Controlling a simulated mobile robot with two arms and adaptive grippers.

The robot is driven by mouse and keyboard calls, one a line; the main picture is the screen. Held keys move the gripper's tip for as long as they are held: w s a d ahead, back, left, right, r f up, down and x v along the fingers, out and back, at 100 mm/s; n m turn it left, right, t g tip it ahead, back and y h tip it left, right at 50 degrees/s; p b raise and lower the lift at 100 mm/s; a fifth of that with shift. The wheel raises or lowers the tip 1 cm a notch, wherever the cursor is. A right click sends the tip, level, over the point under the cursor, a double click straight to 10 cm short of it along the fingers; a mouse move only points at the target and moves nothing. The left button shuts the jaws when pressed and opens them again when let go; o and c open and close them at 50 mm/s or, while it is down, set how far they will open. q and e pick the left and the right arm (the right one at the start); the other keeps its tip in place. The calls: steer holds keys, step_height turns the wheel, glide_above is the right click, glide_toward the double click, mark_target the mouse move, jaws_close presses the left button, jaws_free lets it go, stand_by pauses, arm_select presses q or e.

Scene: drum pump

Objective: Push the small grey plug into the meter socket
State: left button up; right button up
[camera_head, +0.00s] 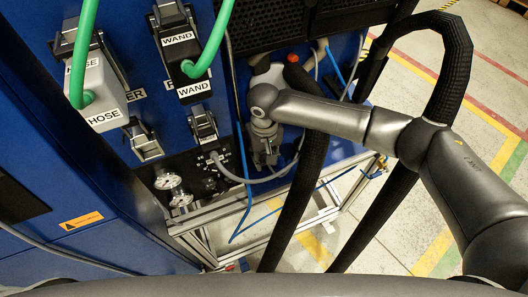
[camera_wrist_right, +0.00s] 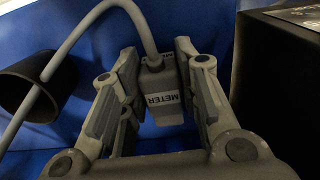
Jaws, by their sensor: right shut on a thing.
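The small grey plug (camera_wrist_right: 162,85), with a white METER label and a grey cable leaving its top, sits between the fingers of my right gripper (camera_wrist_right: 158,65) in the right wrist view. The fingers are shut on it. In the head view my right gripper (camera_head: 267,155) points down beside the blue cabinet, right of its connector panel, and the plug cannot be made out there. I cannot identify the meter socket; no METER label shows on the cabinet. My left gripper is not in view.
Grey HOSE (camera_head: 102,92) and black WAND (camera_head: 186,68) connectors with green hoses are on the cabinet. Latched connectors (camera_head: 204,125) and gauges (camera_head: 168,181) are below. A blue tube (camera_head: 243,165) and grey cable (camera_head: 262,179) hang near my gripper.

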mark_target(263, 155)
steer(key=shift+f, duration=0.15)
steer(key=o, duration=1.1)
steer(key=shift+f+b, duration=0.15)
steer(key=shift+b, duration=0.35)
steer(key=r+b, duration=0.2)
steer(key=r, duration=0.9)
steer(key=shift+a, duration=0.2)
